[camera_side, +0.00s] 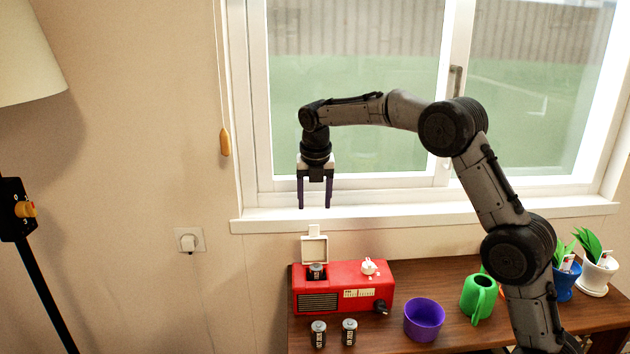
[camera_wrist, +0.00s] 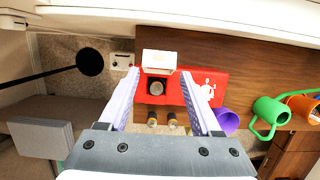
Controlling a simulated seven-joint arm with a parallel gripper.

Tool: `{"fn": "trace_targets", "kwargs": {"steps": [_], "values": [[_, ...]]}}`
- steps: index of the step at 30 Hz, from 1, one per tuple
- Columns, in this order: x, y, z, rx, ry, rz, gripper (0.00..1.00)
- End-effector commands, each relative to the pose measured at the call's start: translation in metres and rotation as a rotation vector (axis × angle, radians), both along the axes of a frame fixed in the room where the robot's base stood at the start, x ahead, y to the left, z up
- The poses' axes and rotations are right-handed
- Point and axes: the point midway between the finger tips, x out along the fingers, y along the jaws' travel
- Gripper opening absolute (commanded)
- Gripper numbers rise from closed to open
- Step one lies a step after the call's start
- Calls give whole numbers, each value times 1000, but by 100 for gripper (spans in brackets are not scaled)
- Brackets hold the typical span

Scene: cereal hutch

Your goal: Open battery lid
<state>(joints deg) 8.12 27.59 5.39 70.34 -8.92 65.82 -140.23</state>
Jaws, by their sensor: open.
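A red radio (camera_side: 343,288) stands on the wooden table. Its white battery lid (camera_side: 315,249) stands upright, open, at the back of the compartment on the left of the top. The lid also shows in the wrist view (camera_wrist: 158,57). One battery (camera_side: 316,272) sits in the open compartment, and it shows in the wrist view (camera_wrist: 156,88). My gripper (camera_side: 314,206) is open and empty, pointing down above the lid and apart from it. Two loose batteries (camera_side: 318,334) (camera_side: 349,332) stand upright in front of the radio.
A purple bowl (camera_side: 424,318) stands right of the radio, with a green watering can (camera_side: 479,297) beyond it. Potted plants (camera_side: 598,274) stand at the far right. The window sill (camera_side: 420,214) runs behind the table. The air around my gripper is clear.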

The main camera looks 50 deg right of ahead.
Motion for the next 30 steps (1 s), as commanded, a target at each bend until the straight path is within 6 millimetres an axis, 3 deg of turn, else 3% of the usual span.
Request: {"fn": "trace_targets", "kwargs": {"steps": [3,9,22,23,30], "values": [[-4,4,26,0,-4,1,65],[-9,9,54,0,-3,0,65],[-11,11,65,0,0,0,65],[-11,11,65,0,0,0,63],[-11,20,63,69,-26,-160,20]]}}
